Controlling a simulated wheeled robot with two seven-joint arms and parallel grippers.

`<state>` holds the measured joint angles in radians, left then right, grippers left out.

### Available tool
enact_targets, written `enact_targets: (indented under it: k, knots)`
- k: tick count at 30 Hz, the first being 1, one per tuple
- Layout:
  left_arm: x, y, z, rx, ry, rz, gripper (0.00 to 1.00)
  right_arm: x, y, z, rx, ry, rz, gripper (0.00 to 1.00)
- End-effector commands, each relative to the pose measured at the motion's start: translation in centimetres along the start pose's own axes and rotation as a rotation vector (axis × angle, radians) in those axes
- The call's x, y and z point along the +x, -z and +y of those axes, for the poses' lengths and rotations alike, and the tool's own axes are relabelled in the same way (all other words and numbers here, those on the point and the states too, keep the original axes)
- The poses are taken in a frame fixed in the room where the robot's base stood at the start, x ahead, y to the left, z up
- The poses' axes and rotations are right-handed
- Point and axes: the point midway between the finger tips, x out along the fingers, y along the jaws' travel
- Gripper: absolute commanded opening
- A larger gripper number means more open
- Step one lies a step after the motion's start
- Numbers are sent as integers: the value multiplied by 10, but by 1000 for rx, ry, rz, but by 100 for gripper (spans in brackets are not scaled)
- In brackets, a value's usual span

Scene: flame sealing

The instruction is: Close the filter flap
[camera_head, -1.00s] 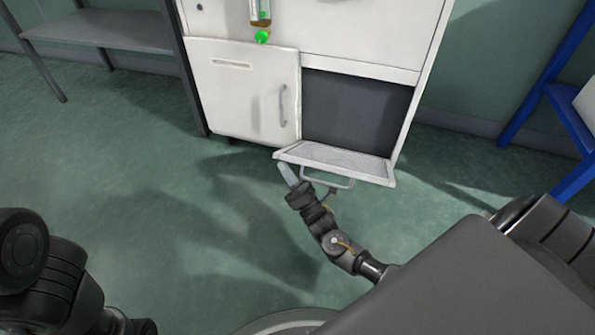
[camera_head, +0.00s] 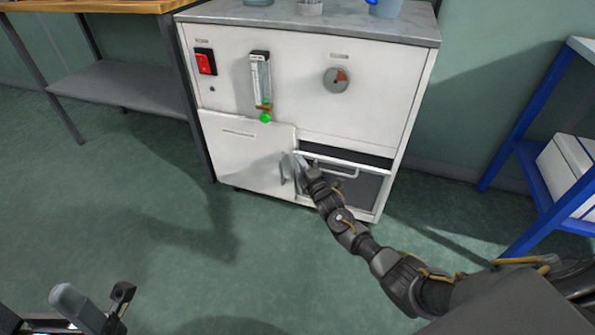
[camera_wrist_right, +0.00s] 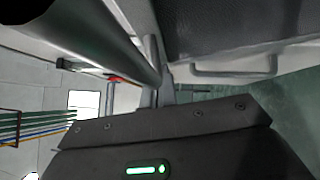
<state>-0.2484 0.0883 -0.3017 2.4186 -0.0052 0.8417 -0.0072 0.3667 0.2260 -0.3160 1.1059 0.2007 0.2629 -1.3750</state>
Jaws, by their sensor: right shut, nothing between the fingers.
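The filter flap (camera_head: 369,169) is at the lower right of the white cabinet. It is tilted up, with its top edge near the top of the opening and a dark gap above it. Its bar handle (camera_head: 338,172) faces out and also shows in the right wrist view (camera_wrist_right: 235,72). My right gripper (camera_head: 300,165) is shut and empty, at the left end of the flap beside the handle. I cannot tell whether it touches the flap. My left gripper (camera_head: 98,312) is low at the left, far from the cabinet; its finger state is unclear.
The closed white door (camera_head: 245,150) with its own handle is left of the flap, close to my right gripper. A grey shelf (camera_head: 110,85) stands left and a blue rack (camera_head: 530,170) right. The floor (camera_head: 180,255) in front is clear.

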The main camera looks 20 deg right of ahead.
Motion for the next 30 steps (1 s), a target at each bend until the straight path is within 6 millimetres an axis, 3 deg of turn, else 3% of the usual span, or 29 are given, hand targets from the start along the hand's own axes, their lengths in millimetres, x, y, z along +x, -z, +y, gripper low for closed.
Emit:
enact_targets:
  k: [6,12,30]
  knots:
    - [-2,4,0,-4,11,-29,80,18,-18,3,55,57,0,0]
    - [-4,6,0,-6,14,-38,80,24,-24,2,78,80,1,0]
    - [2,5,1,-10,13,-49,80,19,-23,3,81,85,4,0]
